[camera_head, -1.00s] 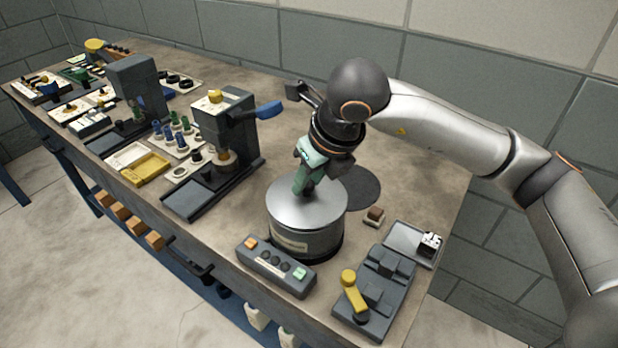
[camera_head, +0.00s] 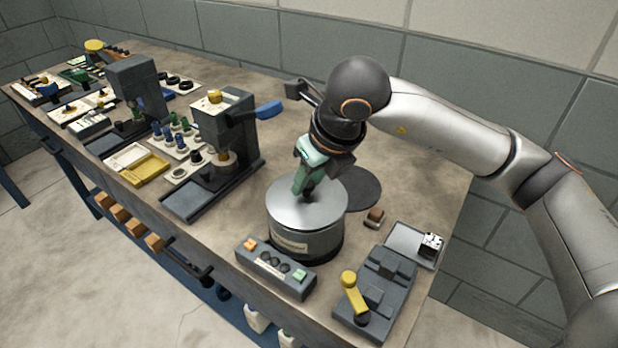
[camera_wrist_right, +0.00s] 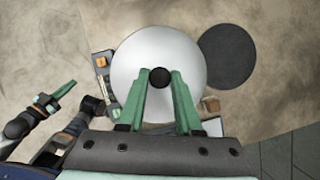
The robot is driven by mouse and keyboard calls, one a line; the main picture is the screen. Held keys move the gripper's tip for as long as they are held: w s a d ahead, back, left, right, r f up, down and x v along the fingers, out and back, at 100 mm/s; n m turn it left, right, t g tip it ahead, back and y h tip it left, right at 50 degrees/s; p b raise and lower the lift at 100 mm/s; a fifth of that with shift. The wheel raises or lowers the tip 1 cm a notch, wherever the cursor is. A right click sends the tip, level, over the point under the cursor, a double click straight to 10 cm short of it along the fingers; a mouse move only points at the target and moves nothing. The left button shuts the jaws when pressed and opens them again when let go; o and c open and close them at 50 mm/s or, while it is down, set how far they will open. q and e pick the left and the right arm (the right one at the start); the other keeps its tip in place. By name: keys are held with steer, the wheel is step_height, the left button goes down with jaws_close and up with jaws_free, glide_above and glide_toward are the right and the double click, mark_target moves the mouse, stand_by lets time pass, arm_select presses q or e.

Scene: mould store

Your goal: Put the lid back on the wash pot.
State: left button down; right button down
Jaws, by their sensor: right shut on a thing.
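The wash pot (camera_head: 291,241) is a squat grey metal drum with a pale label, near the front edge of the bench. Its round silver lid (camera_head: 322,212) lies over the pot's top, about level; I cannot tell if it is fully seated. My right gripper (camera_head: 305,188) points down over the lid, its green fingers closed on the black knob (camera_wrist_right: 160,78) at the lid's middle. The lid also shows in the right wrist view (camera_wrist_right: 130,65). My left gripper (camera_wrist_right: 60,95) shows only at the left of the wrist view, away from the pot; its opening is unclear.
A dark round mat (camera_head: 360,188) lies beside the pot. A grey button box (camera_head: 275,268) stands close in front. A fixture with a yellow lever (camera_head: 375,295), a small brown block (camera_head: 374,216) and a tray (camera_head: 405,243) are to the right. A press (camera_head: 228,130) stands left.

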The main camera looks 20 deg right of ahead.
steer(key=c, duration=0.5)
jaws_free()
steer(key=shift+o, duration=0.3)
steer(key=o, duration=0.4)
steer(key=shift+r, duration=0.15)
steer(key=shift+r+p, duration=1.9)
steer(key=shift+r, duration=1.5)
jaws_close()
